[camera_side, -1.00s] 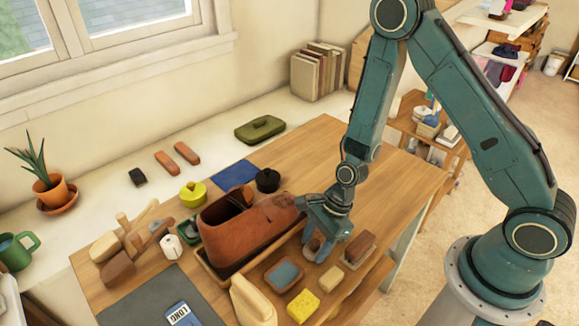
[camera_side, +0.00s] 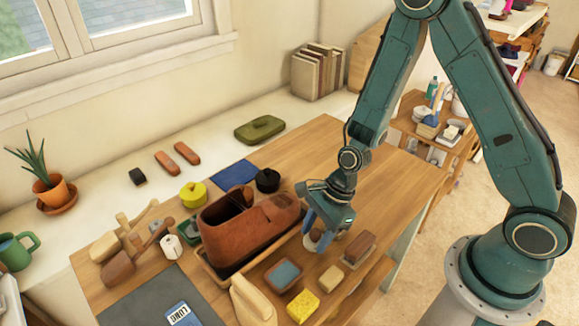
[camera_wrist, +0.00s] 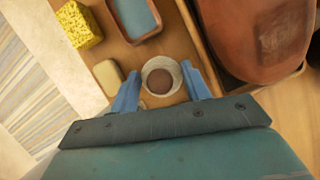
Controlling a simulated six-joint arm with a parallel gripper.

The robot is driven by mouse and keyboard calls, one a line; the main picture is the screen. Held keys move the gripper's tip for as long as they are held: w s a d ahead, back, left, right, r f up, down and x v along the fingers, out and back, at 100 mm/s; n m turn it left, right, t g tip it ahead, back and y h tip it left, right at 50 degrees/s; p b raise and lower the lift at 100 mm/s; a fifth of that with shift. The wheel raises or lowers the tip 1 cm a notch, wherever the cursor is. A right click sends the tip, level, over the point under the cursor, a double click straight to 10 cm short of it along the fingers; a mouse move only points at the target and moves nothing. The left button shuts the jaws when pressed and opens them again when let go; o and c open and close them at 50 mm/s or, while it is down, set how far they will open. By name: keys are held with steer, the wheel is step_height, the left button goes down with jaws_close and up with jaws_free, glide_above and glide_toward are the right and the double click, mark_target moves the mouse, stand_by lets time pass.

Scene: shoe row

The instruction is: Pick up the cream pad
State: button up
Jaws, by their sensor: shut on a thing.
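The cream pad (camera_wrist: 163,62) is round and pale with a dark brown knob on top. It sits between the two blue fingers of my gripper (camera_wrist: 162,84) in the wrist view. In the side view, my gripper (camera_side: 319,236) points down and is shut on the cream pad (camera_side: 316,244), which is partly hidden by the fingers. The pad appears held a little above the wooden table, to the right of the brown shoe's toe.
The brown shoe (camera_side: 240,235) stands in a wooden tray close by. A beige block (camera_side: 331,279), a yellow sponge (camera_side: 303,306), a blue-filled dish (camera_side: 284,274) and a brown brush (camera_side: 359,248) lie near. The table's back right is clear.

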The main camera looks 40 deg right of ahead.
mark_target(313, 228)
step_height(313, 228, up, 16)
stand_by(0.6)
steer(key=shift+r, duration=0.1)
stand_by(0.4)
steer(key=shift+o, duration=1.4)
steer(key=c, duration=0.3)
steer(key=w+f, duration=0.1)
steer(key=w, duration=0.3)
steer(key=w+d+f+y, duration=0.1)
steer(key=w+f, duration=0.1)
steer(key=w, duration=0.2)
steer(key=w+d+f+y, duration=0.1)
steer(key=w+f, duration=0.1)
steer(key=w, duration=0.1)
steer(key=shift+w+d+f, duration=0.15)
steer(key=shift+w, duration=0.25)
steer(key=shift+f+y, duration=0.1)
steer(key=shift+y, duration=0.2)
